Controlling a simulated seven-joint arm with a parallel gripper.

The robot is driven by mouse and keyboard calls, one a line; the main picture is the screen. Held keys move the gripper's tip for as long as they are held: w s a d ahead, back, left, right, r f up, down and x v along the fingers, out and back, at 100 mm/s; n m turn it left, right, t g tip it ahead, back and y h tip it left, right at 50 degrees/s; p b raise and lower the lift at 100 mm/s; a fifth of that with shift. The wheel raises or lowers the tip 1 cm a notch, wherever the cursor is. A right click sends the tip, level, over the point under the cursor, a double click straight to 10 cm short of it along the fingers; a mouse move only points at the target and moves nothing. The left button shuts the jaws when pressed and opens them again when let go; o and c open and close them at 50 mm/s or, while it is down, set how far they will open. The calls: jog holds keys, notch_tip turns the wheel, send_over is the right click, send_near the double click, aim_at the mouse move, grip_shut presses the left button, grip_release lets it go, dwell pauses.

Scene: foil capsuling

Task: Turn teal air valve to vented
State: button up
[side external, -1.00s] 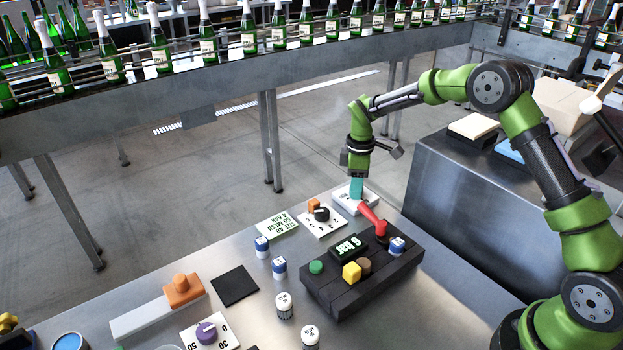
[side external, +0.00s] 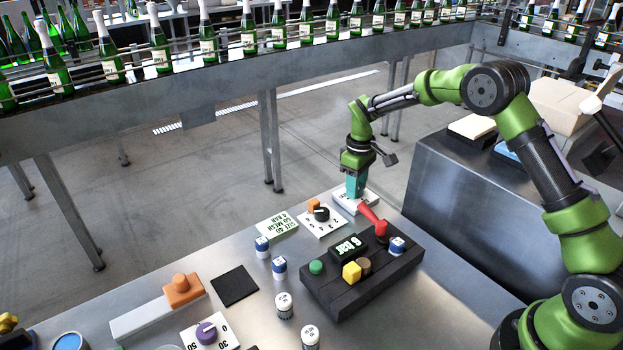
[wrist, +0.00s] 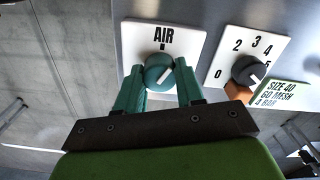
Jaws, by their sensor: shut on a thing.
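The teal air valve (wrist: 159,72) is a round knob on a white plate (wrist: 135,32) marked AIR. My gripper (wrist: 160,86) has teal fingers, one on each side of the knob, and is shut on it. A dark mark on the plate sits just above the knob, below the word AIR. In the side view my gripper (side external: 355,190) points down at the white plate (side external: 368,207) at the table's far edge, and the knob is hidden behind the fingers. I cannot read the valve's setting.
A black dial (wrist: 246,70) on a numbered white plate and an orange block (wrist: 238,92) sit beside the valve. A green card (wrist: 282,96) lies near them. A red lever (side external: 371,214) on a black panel (side external: 335,290) stands close to my gripper. Several small jars stand nearby.

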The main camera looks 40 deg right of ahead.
jog(key=m, duration=1.2)
jog(key=shift+m, duration=0.3)
dwell(0.4)
jog(key=o, duration=1)
jog(key=shift+o, duration=0.2)
jog(key=shift+r, duration=0.1)
notch_tip(320, 180, up, 17)
